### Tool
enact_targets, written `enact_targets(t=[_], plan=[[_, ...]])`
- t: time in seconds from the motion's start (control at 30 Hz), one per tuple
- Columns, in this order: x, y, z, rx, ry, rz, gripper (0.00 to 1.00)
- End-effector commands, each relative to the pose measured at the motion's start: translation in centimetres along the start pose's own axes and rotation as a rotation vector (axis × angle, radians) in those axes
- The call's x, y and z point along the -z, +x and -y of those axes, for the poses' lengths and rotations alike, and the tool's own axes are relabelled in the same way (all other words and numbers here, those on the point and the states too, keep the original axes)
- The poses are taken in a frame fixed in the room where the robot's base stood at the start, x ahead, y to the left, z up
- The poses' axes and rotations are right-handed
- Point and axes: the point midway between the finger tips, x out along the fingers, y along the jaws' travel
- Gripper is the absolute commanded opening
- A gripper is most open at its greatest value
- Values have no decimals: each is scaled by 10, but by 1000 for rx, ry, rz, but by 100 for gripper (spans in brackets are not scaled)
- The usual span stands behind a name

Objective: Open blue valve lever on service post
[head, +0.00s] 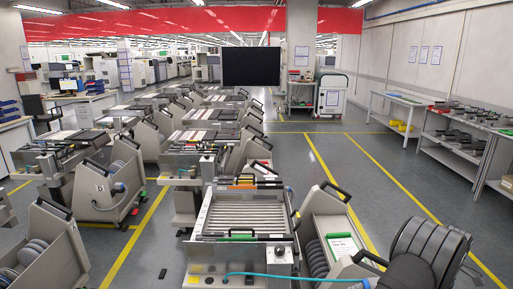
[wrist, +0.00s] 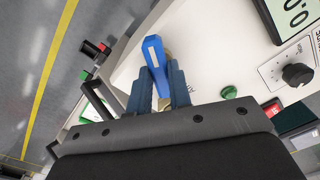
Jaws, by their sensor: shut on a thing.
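The blue valve lever (wrist: 154,52) shows in the wrist view, with its long handle pointing up and slightly left. My gripper (wrist: 160,76) has its two blue-grey fingers on either side of the lever and is shut on it. A brass-coloured part shows between the fingers, below the handle. The lever sits against the pale panel of the service post (wrist: 215,50). The lever's pivot is partly hidden by my fingers. I cannot make out the lever or my gripper in the head view.
Right of the lever in the wrist view are a green button (wrist: 229,92), a black knob (wrist: 297,74) and a display (wrist: 292,18). A red-capped fitting (wrist: 96,48) projects at left. In the head view, a feeder trolley (head: 283,257) stands in front; a clear aisle (head: 385,180) runs right.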

Motion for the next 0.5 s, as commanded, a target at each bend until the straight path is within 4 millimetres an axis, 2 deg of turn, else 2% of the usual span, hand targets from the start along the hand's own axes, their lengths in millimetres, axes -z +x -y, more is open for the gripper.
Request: enact_targets(t=[0.27, 0.5], plan=[[0, 0, 0, 0, -38, 0, 0], [0, -1, 0, 0, -304, 0, 0]])
